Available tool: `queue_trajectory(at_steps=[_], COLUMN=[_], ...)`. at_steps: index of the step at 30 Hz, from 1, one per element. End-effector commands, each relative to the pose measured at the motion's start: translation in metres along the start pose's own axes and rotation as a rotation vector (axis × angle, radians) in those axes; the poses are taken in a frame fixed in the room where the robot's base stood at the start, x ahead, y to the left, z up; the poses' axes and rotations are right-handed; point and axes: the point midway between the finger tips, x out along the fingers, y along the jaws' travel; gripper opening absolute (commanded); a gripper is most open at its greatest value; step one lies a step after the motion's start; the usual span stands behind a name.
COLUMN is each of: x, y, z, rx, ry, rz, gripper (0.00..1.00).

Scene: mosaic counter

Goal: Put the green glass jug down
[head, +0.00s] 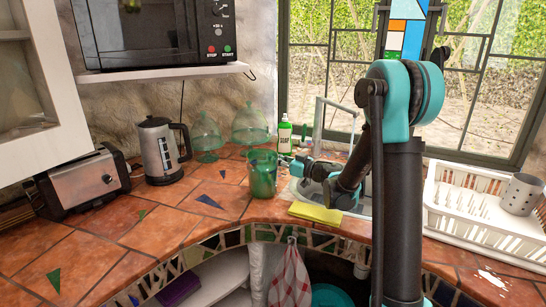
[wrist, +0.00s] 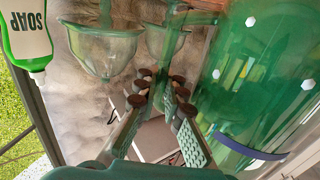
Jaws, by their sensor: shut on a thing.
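The green glass jug (head: 262,178) is upright at the counter's middle in the head view, near the curved front edge. It fills the right side of the wrist view (wrist: 250,75), seen through clear green glass. My gripper (head: 282,163) reaches it from the right and is shut on it, at the side facing my arm.
Two green glass domes (head: 205,138) stand behind the jug. A soap bottle (head: 285,137) is behind my gripper. A yellow cloth (head: 315,213) lies right of the jug by the sink. A kettle (head: 160,150) and toaster (head: 88,182) are left. Tiles left of the jug are mostly clear.

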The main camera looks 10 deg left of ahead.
Motion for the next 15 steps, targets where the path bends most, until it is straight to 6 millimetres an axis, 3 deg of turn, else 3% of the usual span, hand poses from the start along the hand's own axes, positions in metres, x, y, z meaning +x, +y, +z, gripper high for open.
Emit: queue_trajectory(at_steps=[5,6,10,15], x=[0.0001,0.0001,0.0001,0.0001], y=[0.0001,0.0001,0.0001,-0.0002], z=[0.0014,0.0021,0.0019,0.0018], rx=[0.002,0.0,0.0,0.0], ry=[0.002,0.0,0.0,0.0], rz=[0.0,0.0,0.0,-0.001], gripper=[0.0,0.11,0.27,0.29])
